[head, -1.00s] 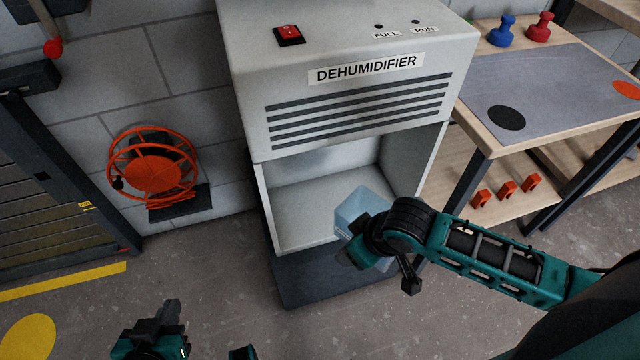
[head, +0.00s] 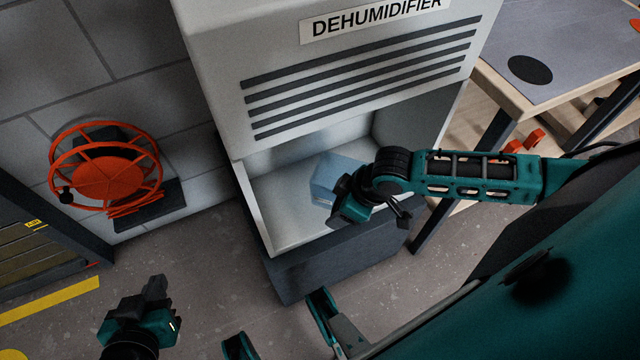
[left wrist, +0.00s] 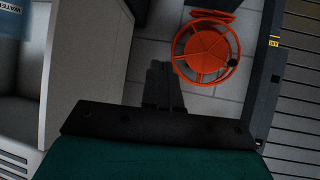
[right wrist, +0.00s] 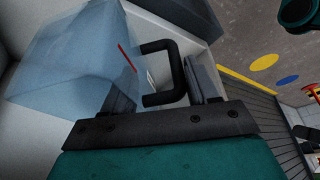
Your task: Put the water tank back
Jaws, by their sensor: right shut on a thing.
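The water tank (head: 335,175) is a see-through pale blue box with a black handle (right wrist: 165,75). In the head view it overlaps the open bay (head: 290,205) of the grey dehumidifier (head: 215,85); how far inside it sits is unclear. My right gripper (head: 347,197) is shut on the tank at its handle side, its fingers partly hidden. The tank fills the upper left of the right wrist view (right wrist: 70,60). Its labelled side shows at the left wrist view's corner (left wrist: 12,28). My left gripper (head: 155,290) is shut and empty, low and left of the dehumidifier.
An orange hose reel (head: 105,175) hangs on the block wall at left. A workbench (head: 530,70) with a grey mat and orange pieces below stands close at right. Floor with a yellow stripe (head: 50,300) is clear at front left.

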